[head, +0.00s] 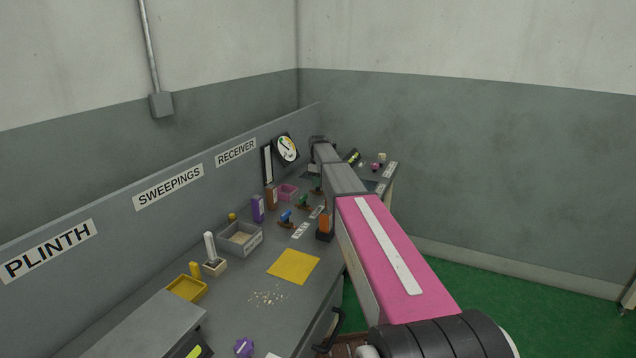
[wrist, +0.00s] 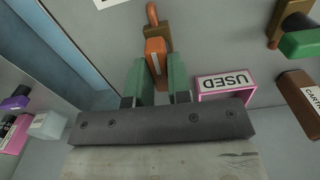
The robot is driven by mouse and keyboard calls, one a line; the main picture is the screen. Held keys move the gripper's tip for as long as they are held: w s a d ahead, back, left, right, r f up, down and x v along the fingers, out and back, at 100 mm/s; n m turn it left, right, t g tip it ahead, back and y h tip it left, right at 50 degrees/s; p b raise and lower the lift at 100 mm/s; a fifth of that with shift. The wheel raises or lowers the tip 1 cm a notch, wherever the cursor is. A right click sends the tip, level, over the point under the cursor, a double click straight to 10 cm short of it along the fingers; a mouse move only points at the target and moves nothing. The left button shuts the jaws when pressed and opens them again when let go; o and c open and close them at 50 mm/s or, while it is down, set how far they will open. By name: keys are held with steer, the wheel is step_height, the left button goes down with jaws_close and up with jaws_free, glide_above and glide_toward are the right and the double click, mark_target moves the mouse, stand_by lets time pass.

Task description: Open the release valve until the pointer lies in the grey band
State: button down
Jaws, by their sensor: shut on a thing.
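My gripper (wrist: 157,62) shows in the wrist view with two green fingers, shut on an orange handle (wrist: 154,46). The handle sits by a brown mount (wrist: 156,32), with a small orange curved piece above it. It looks like a valve handle; no readable label names it. In the head view my arm hides the gripper and this handle. A round dial gauge (head: 287,148) with a white face stands near the panel at the back. Its pointer and grey band are too small to tell apart.
A pink tray marked USED (wrist: 225,84) lies right of the fingers in the wrist view. A green-handled valve (wrist: 302,42) and a brown cartridge (wrist: 301,94) stand further right. In the head view, a blue-handled valve (head: 286,216) and a grey bin (head: 240,240) stand nearer.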

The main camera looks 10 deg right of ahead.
stand_by(0.5)
steer(key=c, duration=1.1)
jaws_free()
steer(key=shift+o, duration=0.2)
step_height(320, 180, up, 11)
steer(key=shift+d+f, duration=0.1)
